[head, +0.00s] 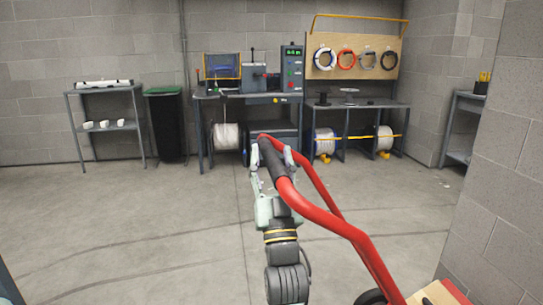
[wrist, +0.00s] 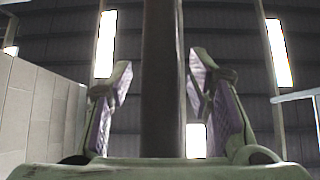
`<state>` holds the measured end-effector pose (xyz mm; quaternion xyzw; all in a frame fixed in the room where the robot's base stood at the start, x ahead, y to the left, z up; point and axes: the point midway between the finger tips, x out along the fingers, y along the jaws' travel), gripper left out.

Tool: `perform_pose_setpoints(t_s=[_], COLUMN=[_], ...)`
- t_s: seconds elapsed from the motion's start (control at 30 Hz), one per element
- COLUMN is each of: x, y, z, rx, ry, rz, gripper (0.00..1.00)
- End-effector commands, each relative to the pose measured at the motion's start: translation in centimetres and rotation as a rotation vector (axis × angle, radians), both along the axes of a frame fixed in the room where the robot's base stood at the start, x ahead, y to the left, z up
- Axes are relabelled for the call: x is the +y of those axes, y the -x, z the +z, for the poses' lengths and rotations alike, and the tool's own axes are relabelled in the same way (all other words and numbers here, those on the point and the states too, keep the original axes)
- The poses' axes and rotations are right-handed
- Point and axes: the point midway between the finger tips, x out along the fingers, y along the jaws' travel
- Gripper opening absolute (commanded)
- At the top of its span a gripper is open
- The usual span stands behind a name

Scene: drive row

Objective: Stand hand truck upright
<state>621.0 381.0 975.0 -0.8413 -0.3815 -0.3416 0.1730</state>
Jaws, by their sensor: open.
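The hand truck has a red tubular frame (head: 347,232) and a black grip (head: 273,160) on its handle. It is tilted in the head view, its handle up at the middle and its lower part at the bottom right, where a black wheel (head: 370,297) partly shows. My gripper (head: 272,152) is open around the handle at the black grip. In the wrist view a dark upright bar (wrist: 161,80) passes between the two spread fingers of my gripper (wrist: 162,85), with a gap on each side. The truck's base is cut off by the frame.
A block wall (head: 500,160) stands close on the right. A workbench (head: 250,97) with machines, a rack with cable spools (head: 384,138), a dark bin (head: 166,125) and a small shelf (head: 108,125) line the back. The concrete floor (head: 130,215) at left and middle is clear.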

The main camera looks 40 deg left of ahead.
Motion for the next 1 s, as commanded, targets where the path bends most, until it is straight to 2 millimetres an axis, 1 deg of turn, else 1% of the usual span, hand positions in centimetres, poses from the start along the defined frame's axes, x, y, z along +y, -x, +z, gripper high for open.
perform_pose_setpoints(t_s=[0.07,0.77,1.0], x=[0.0,0.0,0.0], y=[0.01,-0.04,-0.05], z=[-0.02,-0.04,-0.04], rx=[0.0,0.0,0.001], ry=[0.0,0.0,0.001], rz=[0.0,0.0,-0.001], gripper=[0.46,0.0,0.0])
